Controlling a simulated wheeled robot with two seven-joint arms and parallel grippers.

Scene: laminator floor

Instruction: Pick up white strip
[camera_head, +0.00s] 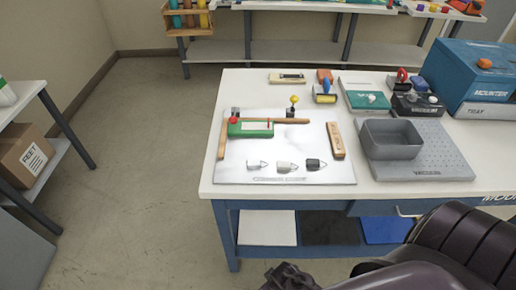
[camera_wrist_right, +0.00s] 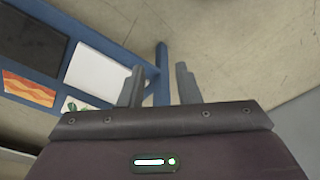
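I cannot pick out a white strip for certain. A white panel (camera_head: 267,228) lies on the shelf under the worktable; it also shows in the right wrist view (camera_wrist_right: 97,72). My right arm comes in at the bottom right of the head view, with the right gripper (camera_head: 289,277) low in front of the table. In the right wrist view the right gripper (camera_wrist_right: 160,66) has its fingers apart with nothing between them. It is away from the table's things. My left gripper is not in view.
The worktable (camera_head: 208,178) holds a white board (camera_head: 300,177) with a green tool (camera_head: 250,128), a grey bin (camera_head: 391,139) on a grey plate, and a blue mounter (camera_head: 470,72). A cardboard box (camera_head: 25,157) sits on a left shelf. Floor at left is clear.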

